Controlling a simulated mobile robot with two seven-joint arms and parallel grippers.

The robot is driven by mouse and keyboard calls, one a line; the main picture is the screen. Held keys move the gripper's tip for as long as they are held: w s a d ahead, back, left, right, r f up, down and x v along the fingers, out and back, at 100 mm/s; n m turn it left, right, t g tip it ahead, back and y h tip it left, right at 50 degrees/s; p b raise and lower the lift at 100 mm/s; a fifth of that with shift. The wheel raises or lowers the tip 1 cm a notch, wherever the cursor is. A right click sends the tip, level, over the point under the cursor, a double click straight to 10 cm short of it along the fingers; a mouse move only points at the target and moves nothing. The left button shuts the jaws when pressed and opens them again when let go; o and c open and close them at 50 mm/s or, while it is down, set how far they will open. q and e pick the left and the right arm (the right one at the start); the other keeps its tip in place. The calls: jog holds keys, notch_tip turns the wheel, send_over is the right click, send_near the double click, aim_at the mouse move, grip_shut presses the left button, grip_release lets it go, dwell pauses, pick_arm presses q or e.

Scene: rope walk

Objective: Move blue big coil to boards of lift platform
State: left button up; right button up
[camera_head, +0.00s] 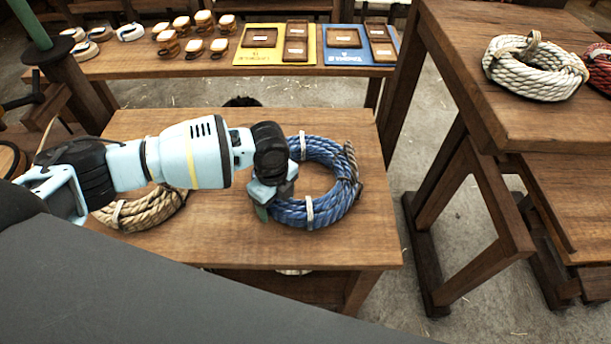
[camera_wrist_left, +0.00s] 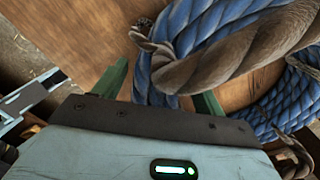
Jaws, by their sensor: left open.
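The big blue coil (camera_head: 335,205) lies on a low wooden table (camera_head: 350,245), tied with pale bands. It also fills the upper right of the left wrist view (camera_wrist_left: 275,105), with a brown rope end (camera_wrist_left: 235,55) crossing close to the camera. My left gripper (camera_head: 265,197) is at the left side of the coil. In the wrist view its green fingers (camera_wrist_left: 165,90) are apart, with a blue strand between them, not visibly clamped. My right gripper is not in view. I cannot identify the lift platform's boards.
A tan coil (camera_head: 140,208) lies on the same table, partly behind my arm. A higher wooden stand (camera_head: 480,90) at right carries a white coil (camera_head: 535,68) and part of a red one. A back bench (camera_head: 130,65) holds small items and trays.

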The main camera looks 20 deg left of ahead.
pick_arm(q)
jog(key=shift+f, duration=0.65)
grip_shut()
jog(key=shift+w+r, duration=0.1)
jog(key=shift+r, duration=0.1)
